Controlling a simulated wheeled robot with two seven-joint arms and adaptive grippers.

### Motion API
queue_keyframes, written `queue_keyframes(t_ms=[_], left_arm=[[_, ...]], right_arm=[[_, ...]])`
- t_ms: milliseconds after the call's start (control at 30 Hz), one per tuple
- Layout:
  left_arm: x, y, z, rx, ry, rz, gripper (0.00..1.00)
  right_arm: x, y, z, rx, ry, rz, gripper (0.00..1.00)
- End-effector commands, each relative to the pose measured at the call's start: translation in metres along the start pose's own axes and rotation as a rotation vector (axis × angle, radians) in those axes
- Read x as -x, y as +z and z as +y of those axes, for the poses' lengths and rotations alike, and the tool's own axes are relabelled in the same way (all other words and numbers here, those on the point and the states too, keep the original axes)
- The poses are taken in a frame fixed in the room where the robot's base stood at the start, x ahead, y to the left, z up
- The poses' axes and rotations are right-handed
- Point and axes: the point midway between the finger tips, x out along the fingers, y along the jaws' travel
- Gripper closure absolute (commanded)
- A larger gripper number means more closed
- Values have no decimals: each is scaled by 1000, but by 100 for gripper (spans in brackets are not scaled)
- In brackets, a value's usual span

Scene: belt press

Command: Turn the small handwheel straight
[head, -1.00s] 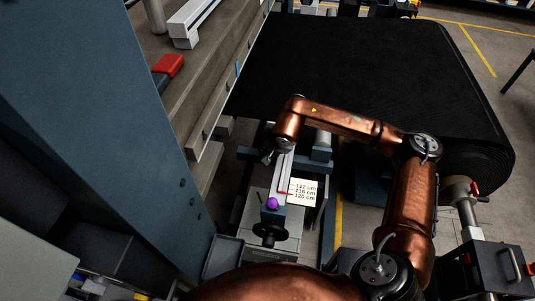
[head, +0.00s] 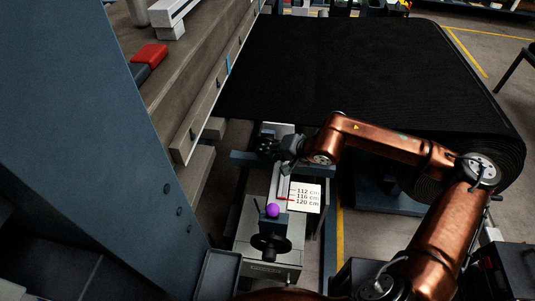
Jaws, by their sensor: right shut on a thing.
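My right gripper (head: 268,148) reaches in from the right at the blue crossbeam. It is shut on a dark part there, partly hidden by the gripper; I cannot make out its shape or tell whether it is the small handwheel. A black handwheel (head: 270,246) stands on the front of the grey metal housing, apart from the gripper. A purple ball knob (head: 273,210) sits just above it. A white scale plate (head: 304,197) reads 112, 116 and 120 cm, with a red pointer near the lower marks. My left gripper is not in view.
The wide black belt (head: 350,75) fills the back and rolls over at the right. A blue machine upright (head: 75,110) stands at the left. A red block (head: 150,53) lies on the grey ledge. A dark tray (head: 217,272) is left of the housing.

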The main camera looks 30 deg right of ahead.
Motion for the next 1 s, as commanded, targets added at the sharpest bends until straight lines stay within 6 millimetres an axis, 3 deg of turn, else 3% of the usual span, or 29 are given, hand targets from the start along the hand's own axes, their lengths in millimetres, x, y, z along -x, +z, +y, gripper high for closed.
queue_keyframes(t_ms=[300,333,567,867,1000], left_arm=[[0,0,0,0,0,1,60],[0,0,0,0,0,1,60],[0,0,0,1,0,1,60],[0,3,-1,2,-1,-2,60],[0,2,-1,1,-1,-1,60]], right_arm=[[0,0,0,-2,0,0,95],[0,0,0,-2,0,0,69],[0,0,0,-1,0,0,53],[1,0,0,-1,0,0,53],[12,-1,1,0,2,3,53]])
